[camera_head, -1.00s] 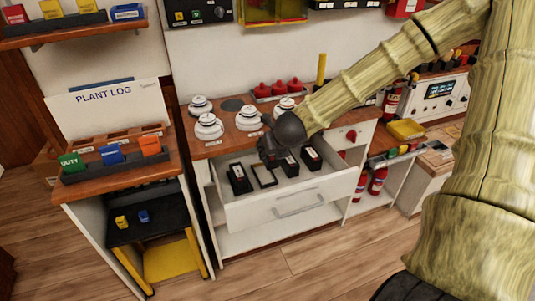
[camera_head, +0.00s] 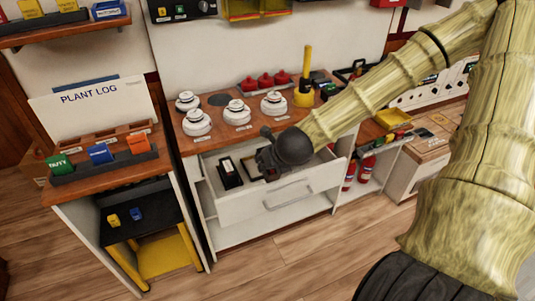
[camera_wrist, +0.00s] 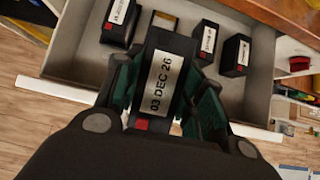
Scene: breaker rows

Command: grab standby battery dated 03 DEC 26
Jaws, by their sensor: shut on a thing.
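The black battery with the white label "03 DEC 26" (camera_wrist: 160,82) is between the fingers of my gripper (camera_wrist: 165,105) in the wrist view. My gripper is shut on it and holds it above the open drawer. In the head view my gripper (camera_head: 268,160) is over the white drawer (camera_head: 250,212), and the held battery is mostly hidden there. Another black battery (camera_wrist: 121,20) stands in the drawer at the left in the wrist view, also visible in the head view (camera_head: 229,173). Two more batteries (camera_wrist: 205,42) and (camera_wrist: 236,55) stand to the right.
White round detectors (camera_head: 236,112) sit on the wooden counter above the drawer. A cabinet with a "PLANT LOG" board (camera_head: 88,100) stands at the left. Red extinguishers (camera_head: 366,168) stand at the right under a shelf. An empty framed slot (camera_wrist: 164,20) shows in the drawer.

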